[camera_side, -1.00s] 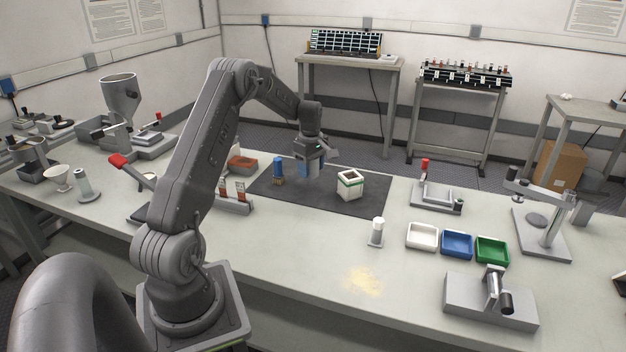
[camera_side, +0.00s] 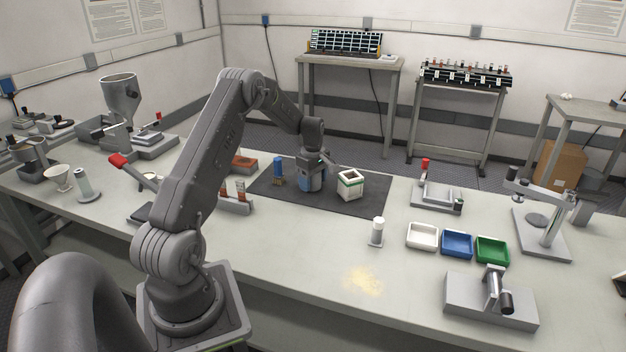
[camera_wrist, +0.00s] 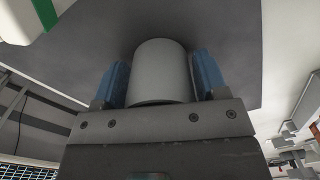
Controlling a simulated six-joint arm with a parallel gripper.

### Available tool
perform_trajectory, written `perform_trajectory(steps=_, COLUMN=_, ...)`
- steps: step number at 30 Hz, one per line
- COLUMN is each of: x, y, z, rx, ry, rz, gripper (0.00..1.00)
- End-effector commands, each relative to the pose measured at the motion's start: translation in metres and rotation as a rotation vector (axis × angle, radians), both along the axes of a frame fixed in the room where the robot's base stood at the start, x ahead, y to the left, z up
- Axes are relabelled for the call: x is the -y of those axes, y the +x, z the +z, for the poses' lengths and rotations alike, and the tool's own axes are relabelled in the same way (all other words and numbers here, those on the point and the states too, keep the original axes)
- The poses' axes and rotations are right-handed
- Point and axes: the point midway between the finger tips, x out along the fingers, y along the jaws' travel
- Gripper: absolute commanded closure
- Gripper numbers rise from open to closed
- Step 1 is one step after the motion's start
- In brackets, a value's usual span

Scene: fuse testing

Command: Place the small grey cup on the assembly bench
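The small grey cup (camera_wrist: 160,75) is a plain cylinder seen in the wrist view, standing between the two blue fingers. My gripper (camera_wrist: 161,75) is around it, with a narrow gap showing beside the fingertips, so the fingers look open. In the side view my gripper (camera_side: 312,186) is low over the dark mat (camera_side: 345,203) and hides the cup. The mat lies on the pale assembly bench (camera_side: 300,255).
A white box with a green band (camera_side: 349,185) stands close to the right of my gripper. A blue part (camera_side: 278,170) stands at its left. White (camera_side: 422,236), blue (camera_side: 457,244) and green (camera_side: 492,250) trays sit farther right. The bench front is mostly clear.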

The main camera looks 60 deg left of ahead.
Motion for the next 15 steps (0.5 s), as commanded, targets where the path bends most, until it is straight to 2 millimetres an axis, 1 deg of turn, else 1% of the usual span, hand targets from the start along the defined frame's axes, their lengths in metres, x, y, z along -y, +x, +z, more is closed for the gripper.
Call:
perform_trajectory(steps=1, x=0.0000, y=-0.0001, z=-0.0001, rx=0.000, ry=0.000, rz=0.000, gripper=0.29)
perform_trajectory(steps=4, x=0.0000, y=-0.0001, z=0.0000, rx=0.000, ry=0.000, rz=0.000, gripper=0.19)
perform_trajectory(steps=11, x=0.0000, y=0.0000, z=0.0006, rx=0.000, ry=0.000, rz=0.000, gripper=0.18)
perform_trajectory(steps=15, x=-0.0004, y=0.0004, z=0.0093, rx=0.002, ry=0.002, rz=0.000, gripper=0.18)
